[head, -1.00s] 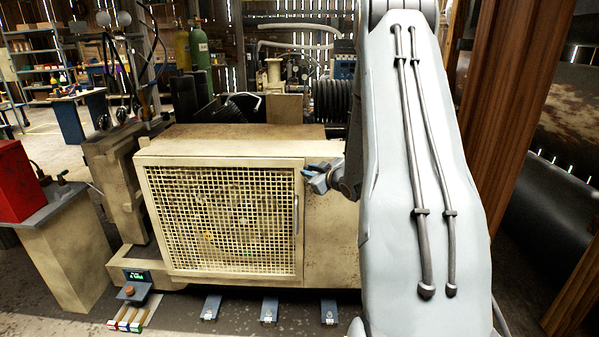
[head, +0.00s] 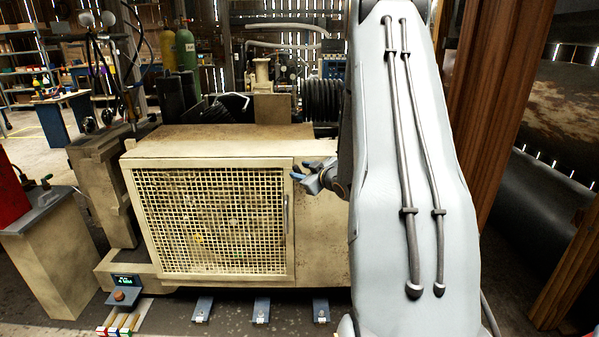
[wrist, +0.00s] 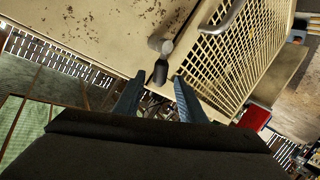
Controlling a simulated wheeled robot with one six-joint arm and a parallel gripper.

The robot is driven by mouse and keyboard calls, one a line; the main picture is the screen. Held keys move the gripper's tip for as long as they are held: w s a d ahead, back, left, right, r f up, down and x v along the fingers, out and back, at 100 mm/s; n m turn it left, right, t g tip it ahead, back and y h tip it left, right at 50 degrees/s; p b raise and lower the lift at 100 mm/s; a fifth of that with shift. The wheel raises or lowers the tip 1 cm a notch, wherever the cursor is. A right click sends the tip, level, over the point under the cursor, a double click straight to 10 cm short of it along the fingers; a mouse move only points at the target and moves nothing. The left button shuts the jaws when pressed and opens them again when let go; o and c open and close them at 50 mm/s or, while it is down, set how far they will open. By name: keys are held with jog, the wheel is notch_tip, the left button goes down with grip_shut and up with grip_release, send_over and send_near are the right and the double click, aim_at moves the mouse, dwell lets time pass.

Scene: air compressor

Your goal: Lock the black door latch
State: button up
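The black latch (wrist: 160,72) shows in the wrist view as a short dark lever on a grey pivot at the edge of the beige housing. It lies just beyond and between the fingertips of my gripper (wrist: 158,90), which is open; no contact is clear. In the head view my gripper (head: 306,178) is beside the upper right corner of the mesh door (head: 210,222). I cannot make out the latch there. The mesh door appears closed, with a silver handle (head: 286,218) on its right side, which also shows in the wrist view (wrist: 222,18).
The beige compressor housing (head: 322,225) extends right behind my arm. A red box (head: 10,190) sits on a stand at the left. A small display with an orange button (head: 126,288) is at the lower left. Several floor brackets (head: 261,310) lie in front.

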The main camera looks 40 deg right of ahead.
jog(key=v, duration=0.5)
jog(key=shift+s+r, duration=0.1)
jog(key=shift+s, duration=0.3)
